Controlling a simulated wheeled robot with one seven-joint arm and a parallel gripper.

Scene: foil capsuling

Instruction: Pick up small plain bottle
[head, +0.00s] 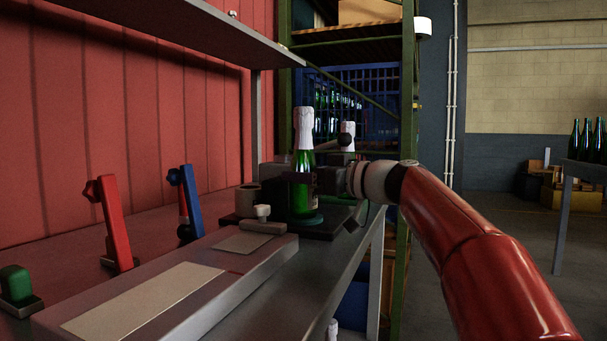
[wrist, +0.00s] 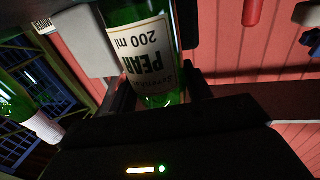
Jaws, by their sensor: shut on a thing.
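A green glass bottle (head: 302,200) with a white sleeve over its neck stands upright on a dark round base at the far end of the bench in the head view. My gripper (head: 304,178) is shut on its body from the right side. In the wrist view the bottle (wrist: 150,55) fills the space between my dark fingers. Its pale label reads "PEAR 200 ml" upside down. The bottle's top lies outside the wrist view. I cannot tell from the head view whether its bottom touches the base.
Red (head: 115,222) and blue (head: 190,202) upright levers stand on the left. A grey shelf (head: 190,25) overhangs the bench (head: 330,262). A rack of bottles stands behind.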

